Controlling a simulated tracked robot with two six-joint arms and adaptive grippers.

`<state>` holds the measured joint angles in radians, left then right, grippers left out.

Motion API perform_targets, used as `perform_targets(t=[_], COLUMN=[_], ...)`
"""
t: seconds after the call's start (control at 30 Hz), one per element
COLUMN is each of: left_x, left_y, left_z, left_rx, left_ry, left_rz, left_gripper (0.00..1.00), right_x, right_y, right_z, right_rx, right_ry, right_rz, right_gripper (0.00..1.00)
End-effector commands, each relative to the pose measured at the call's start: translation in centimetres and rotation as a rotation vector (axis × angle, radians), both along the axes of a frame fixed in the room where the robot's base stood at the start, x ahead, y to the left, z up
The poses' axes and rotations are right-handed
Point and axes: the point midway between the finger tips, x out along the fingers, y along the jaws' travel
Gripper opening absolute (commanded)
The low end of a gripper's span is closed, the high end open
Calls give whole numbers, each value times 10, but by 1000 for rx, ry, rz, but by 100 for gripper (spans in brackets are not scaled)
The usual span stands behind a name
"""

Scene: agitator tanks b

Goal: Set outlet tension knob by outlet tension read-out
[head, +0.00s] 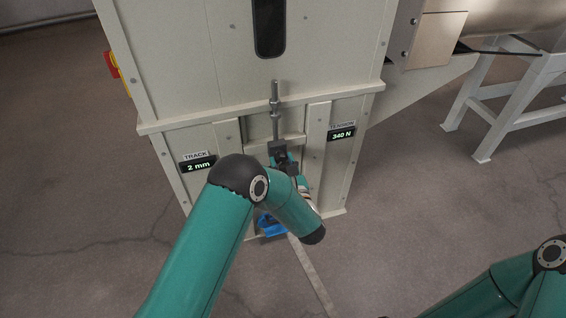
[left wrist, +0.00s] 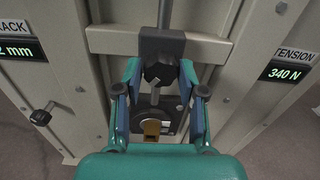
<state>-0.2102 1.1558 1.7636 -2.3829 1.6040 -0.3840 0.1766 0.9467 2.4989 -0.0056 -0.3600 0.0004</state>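The tension read-out (head: 342,134) on the right of the machine front shows 340 N. It also shows in the left wrist view (left wrist: 286,73). A black lobed knob (left wrist: 160,73) sits below a dark block on a vertical rod. My left gripper (left wrist: 160,70) has its two fingers on either side of this knob, with narrow gaps visible, so it looks open around it. In the head view my left arm hides most of the gripper and knob. My right arm shows at the lower right; its gripper is out of view.
The track read-out (head: 197,165) on the left shows 2 mm. A small black crank handle (left wrist: 42,115) is at the left in the wrist view. A brass-coloured padlock-like piece (left wrist: 152,128) sits below the knob. A white stand (head: 500,90) is at the right; open floor surrounds the machine.

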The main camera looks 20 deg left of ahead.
Motion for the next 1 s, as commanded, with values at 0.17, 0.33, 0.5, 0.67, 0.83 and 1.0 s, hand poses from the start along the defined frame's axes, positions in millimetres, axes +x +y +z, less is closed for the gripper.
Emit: perform_targets(t=[0.17,0.33,0.5,0.67,0.83,1.0], left_x=[0,0,1,1,1,1], left_y=[-1,-1,-1,-2,-2,-2], left_z=[0,-1,-2,-1,0,0], left_rx=[0,20,142,264,304,302], left_ry=[0,13,96,179,206,204], left_rz=[-1,-1,-1,-1,-2,-3], left_gripper=[5,2,2,2,2,2], right_x=[0,0,0,0,0,0], right_y=[0,0,0,0,0,0], right_z=[0,-2,-10,-13,-13,-13], right_rx=[0,0,0,0,0,0], right_ry=[0,0,0,0,0,0], right_rz=[0,0,0,0,0,0], right_gripper=[40,40,40,40,40,40])
